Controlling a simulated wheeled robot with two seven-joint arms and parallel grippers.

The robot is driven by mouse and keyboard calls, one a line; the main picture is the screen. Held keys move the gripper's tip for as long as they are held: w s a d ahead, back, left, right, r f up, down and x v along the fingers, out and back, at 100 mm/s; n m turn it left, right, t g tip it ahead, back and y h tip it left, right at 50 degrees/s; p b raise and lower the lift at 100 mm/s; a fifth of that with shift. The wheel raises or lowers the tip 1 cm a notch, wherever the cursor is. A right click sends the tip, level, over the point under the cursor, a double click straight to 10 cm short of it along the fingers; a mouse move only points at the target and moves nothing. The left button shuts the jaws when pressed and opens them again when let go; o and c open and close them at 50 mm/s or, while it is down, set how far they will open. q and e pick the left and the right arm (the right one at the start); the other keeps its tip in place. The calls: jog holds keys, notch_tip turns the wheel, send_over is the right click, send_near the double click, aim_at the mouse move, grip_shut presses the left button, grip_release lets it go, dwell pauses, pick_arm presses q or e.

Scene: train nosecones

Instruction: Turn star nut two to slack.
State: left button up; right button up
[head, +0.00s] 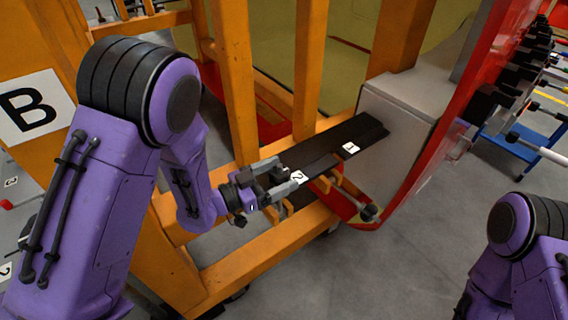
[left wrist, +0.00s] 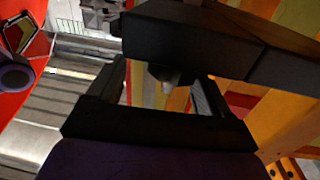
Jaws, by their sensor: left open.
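The dark bar (head: 322,150) runs from the orange frame to the grey block and carries the white labels 2 (head: 299,177) and 1 (head: 351,148). My left gripper (head: 288,179) is open at the label 2 end of the bar. In the left wrist view its two fingers (left wrist: 160,95) stand on either side of a dark knob with a pale tip (left wrist: 167,80) under the bar, likely star nut two. I cannot tell whether they touch it. In the head view this nut is hidden by the gripper and bar. My right gripper is out of view.
An orange frame (head: 232,80) surrounds the bar, with a lower beam (head: 262,246) in front. A dark star-shaped knob (head: 369,212) hangs on a rod below label 1. The red nosecone shell (head: 425,160) and grey block (head: 400,105) stand right.

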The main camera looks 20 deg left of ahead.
aim_at(278, 175)
pick_arm(q)
jog(key=w, duration=0.1)
jog(key=w+f, duration=0.1)
jog(key=w+d, duration=0.1)
jog(key=w, duration=0.1)
jog(key=shift+f, duration=0.3)
jog(key=shift+s+r, duration=0.1)
jog(key=shift+s, duration=0.15)
jog(key=shift+c, duration=0.6)
jog(key=shift+s+r, duration=0.2)
jog(key=shift+s, duration=0.1)
jog(key=c, duration=0.8)
jog(key=shift+c, duration=0.2)
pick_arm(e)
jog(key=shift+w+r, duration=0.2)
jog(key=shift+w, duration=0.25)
